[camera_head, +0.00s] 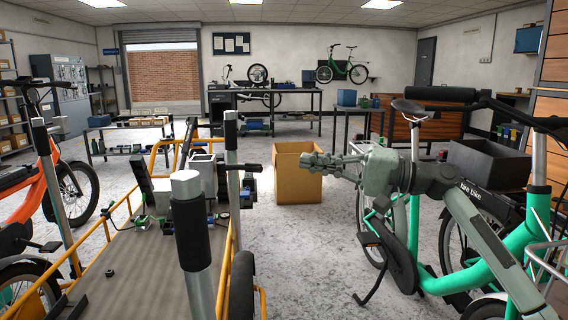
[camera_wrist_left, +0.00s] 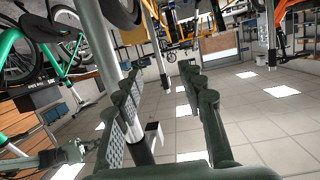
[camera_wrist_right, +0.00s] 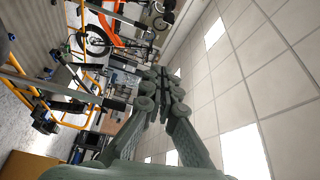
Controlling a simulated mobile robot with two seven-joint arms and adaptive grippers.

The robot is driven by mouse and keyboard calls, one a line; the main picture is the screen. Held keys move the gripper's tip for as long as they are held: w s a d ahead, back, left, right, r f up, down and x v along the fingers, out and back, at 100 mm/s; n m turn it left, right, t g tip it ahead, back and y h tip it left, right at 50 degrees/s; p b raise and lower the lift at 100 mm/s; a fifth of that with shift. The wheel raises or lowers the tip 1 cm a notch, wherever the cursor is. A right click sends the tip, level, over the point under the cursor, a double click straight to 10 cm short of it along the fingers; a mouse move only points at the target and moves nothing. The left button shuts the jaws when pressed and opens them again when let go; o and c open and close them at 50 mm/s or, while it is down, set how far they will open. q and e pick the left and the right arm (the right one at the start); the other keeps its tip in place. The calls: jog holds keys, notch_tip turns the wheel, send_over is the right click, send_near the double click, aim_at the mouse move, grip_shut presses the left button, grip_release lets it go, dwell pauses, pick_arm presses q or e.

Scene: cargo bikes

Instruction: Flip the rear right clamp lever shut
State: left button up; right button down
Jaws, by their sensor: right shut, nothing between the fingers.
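The orange-framed cargo bed (camera_head: 130,262) lies at the lower left of the head view. Green-and-black clamps (camera_head: 212,218) sit along it, with dark upright parts and a dark lever-like bar (camera_head: 243,168) near its far right; I cannot tell for sure which lever is the rear right one. My right gripper (camera_head: 308,160) is to the right of the bed, in front of a cardboard box, apart from the clamps. It is shut and empty, also in the right wrist view (camera_wrist_right: 160,92). My left gripper (camera_wrist_left: 165,100) shows only in the left wrist view, open, with a silver post beside its left finger.
Silver-and-black posts (camera_head: 190,245) rise around the bed and hide part of it. The open cardboard box (camera_head: 297,180) stands on the floor behind my right gripper. A green bike (camera_head: 470,270) fills the right, an orange bike (camera_head: 50,190) the left. Open floor lies toward the workbenches.

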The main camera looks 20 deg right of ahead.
aim_at(241, 168)
pick_arm(q)
jog(key=a+f+g, duration=0.1)
jog(key=f, duration=0.1)
jog(key=s+a+f+g+y+p, duration=0.1)
jog(key=a+f, duration=0.1)
jog(key=shift+s+a+f+g, duration=0.1)
jog(key=shift+s+f+g, duration=0.1)
jog(key=shift+f+g, duration=0.1)
pick_arm(e)
jog(key=f+x, duration=0.1)
jog(key=x, duration=0.9)
pick_arm(q)
jog(key=shift+s+a+f, duration=0.1)
jog(key=shift+a+f+y, duration=0.15)
jog(key=shift+y, duration=0.25)
pick_arm(e)
jog(key=shift+s+a, duration=0.2)
jog(key=shift+s, duration=0.8)
jog(key=shift+s+a, duration=0.15)
jog(key=shift+s, duration=0.85)
pick_arm(q)
jog(key=shift+s, duration=0.1)
pick_arm(e)
jog(key=shift+r, duration=0.1)
